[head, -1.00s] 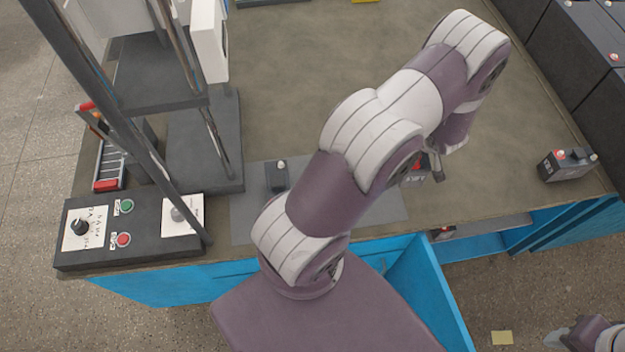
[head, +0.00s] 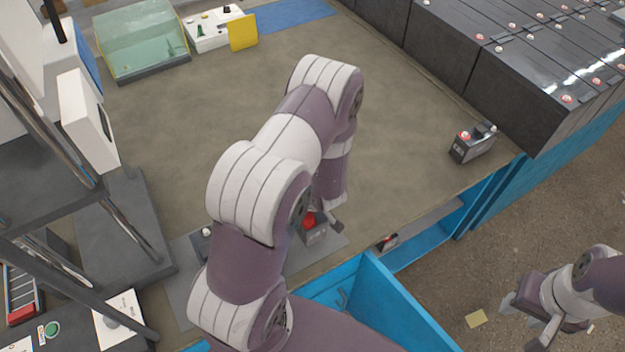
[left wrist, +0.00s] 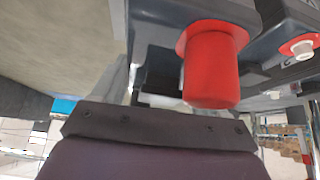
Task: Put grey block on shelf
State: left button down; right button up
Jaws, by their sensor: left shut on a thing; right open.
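A grey block (head: 316,236), a small battery-like box with a red cap, is held by my left gripper (head: 322,220) over or on the grey mat; I cannot tell whether it touches. In the left wrist view its red cap (left wrist: 210,70) fills the middle, close to the gripper. The left fingers are mostly hidden by my arm. A similar grey block (head: 472,143) stands on the table's right side. Another small block (head: 388,242) sits on the blue-framed shelf (head: 430,247) below the table edge. My right gripper (head: 530,318) is open and empty over the floor, lower right.
The grey mat (head: 183,262) lies near the table's front edge, with a small dark block (head: 205,240) partly behind my arm. A dark stand (head: 120,225) is at left. Large black batteries (head: 515,90) line the right. The table's middle (head: 410,80) is clear.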

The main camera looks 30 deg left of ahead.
pick_arm(q)
jog(key=shift+s+f, duration=0.15)
jog(key=shift+s, duration=0.15)
jog(key=shift+s+f, duration=0.15)
jog(key=shift+f, duration=0.15)
jog(key=shift+a+f, duration=0.1)
jog(key=shift+f, duration=1.7)
grip_release()
jog(key=shift+f, duration=0.1)
